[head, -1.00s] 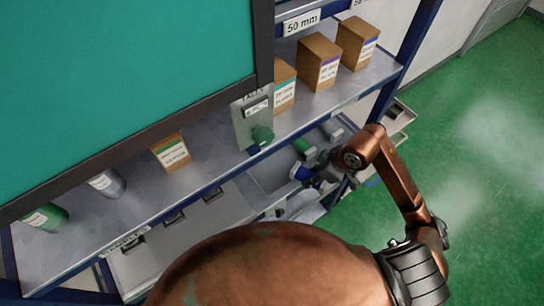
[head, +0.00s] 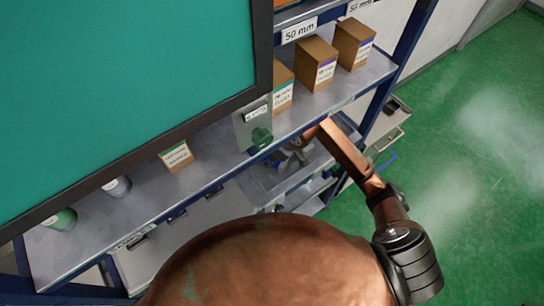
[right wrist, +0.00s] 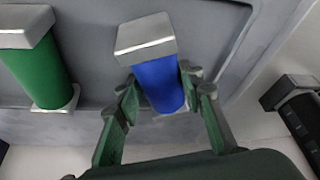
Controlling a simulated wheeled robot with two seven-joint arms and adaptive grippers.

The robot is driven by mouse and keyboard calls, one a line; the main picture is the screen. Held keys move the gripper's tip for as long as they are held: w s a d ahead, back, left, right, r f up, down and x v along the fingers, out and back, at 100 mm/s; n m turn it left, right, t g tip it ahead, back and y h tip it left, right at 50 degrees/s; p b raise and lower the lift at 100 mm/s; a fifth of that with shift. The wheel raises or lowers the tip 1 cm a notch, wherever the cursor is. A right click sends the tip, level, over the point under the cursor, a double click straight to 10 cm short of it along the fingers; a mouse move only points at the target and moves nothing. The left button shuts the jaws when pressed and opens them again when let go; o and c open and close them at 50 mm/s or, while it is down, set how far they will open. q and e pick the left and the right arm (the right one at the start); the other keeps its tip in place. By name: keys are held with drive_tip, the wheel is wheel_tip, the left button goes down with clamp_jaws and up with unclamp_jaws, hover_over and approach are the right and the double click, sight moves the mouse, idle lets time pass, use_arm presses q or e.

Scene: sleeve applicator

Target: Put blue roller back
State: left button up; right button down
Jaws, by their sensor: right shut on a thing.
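The blue roller (right wrist: 160,85) has a blue body and pale grey square end caps. It shows in the right wrist view, between the green-sided fingers of my right gripper (right wrist: 160,108), which is shut on it. A grey surface lies behind it, and I cannot tell whether the roller touches it. In the head view my right gripper (head: 290,156) is under the shelf edge over a grey tray (head: 258,190), and the roller is mostly hidden. My left gripper is not in view.
A green roller (right wrist: 38,72) sits to the left of the blue one in the right wrist view. A dark part (right wrist: 298,108) is at the right. Boxes (head: 312,63) stand on the shelf (head: 215,165) above, and a teal panel (head: 120,90) fills the upper left.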

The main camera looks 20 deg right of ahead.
drive_tip(key=shift+f, duration=0.2)
drive_tip(key=shift+a, duration=0.1)
drive_tip(key=shift+f, duration=0.15)
drive_tip(key=c, duration=1.3)
unclamp_jaws()
